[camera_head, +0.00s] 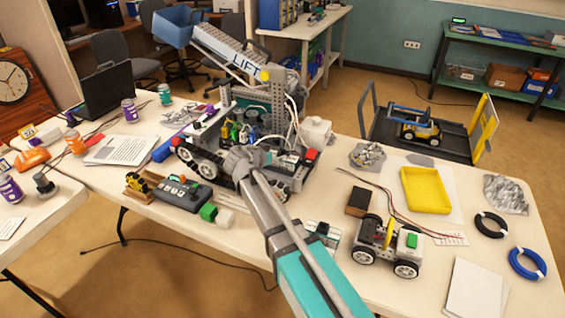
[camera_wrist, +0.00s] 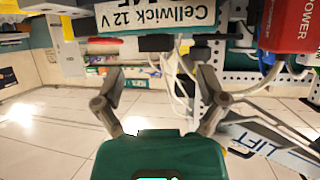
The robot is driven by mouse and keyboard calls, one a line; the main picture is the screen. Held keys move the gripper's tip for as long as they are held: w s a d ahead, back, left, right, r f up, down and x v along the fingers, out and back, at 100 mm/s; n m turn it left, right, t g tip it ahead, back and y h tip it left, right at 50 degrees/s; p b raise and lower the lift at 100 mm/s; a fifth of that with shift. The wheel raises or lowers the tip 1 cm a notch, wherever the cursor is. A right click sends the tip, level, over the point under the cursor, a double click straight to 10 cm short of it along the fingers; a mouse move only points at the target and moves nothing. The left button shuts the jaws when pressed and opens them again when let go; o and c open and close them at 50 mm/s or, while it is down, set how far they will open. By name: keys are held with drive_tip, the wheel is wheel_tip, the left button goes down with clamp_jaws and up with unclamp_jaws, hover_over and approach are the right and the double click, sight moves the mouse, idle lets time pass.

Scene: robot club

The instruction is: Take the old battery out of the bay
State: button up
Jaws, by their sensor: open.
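The battery (camera_wrist: 158,17) shows in the wrist view at the top, with a white label reading "Cellwick 12 V" upside down. A small black part shows just below the label. My gripper (camera_wrist: 152,68) is open, its two fingers spread on either side below the label, with nothing visible between them. Whether the fingertips touch the battery I cannot tell. My arm and gripper hide the bay there.
A red POWER part (camera_wrist: 290,25) and white cables lie close to the right finger. A control box (camera_head: 183,193), a small wheeled vehicle (camera_head: 388,247) and a yellow tray (camera_head: 426,190) stand on the table (camera_head: 100,175). A laptop (camera_head: 105,92) is at the left.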

sight(284, 152)
drive_tip(key=b+x, duration=0.2)
drive_tip(key=x, duration=0.2)
drive_tip(key=shift+f, duration=0.2)
drive_tip(key=shift+w+d+f, duration=0.1)
drive_tip(key=shift+w+d, duration=0.2)
drive_tip(key=shift+w, duration=0.1)
clamp_jaws()
idle(0.4)
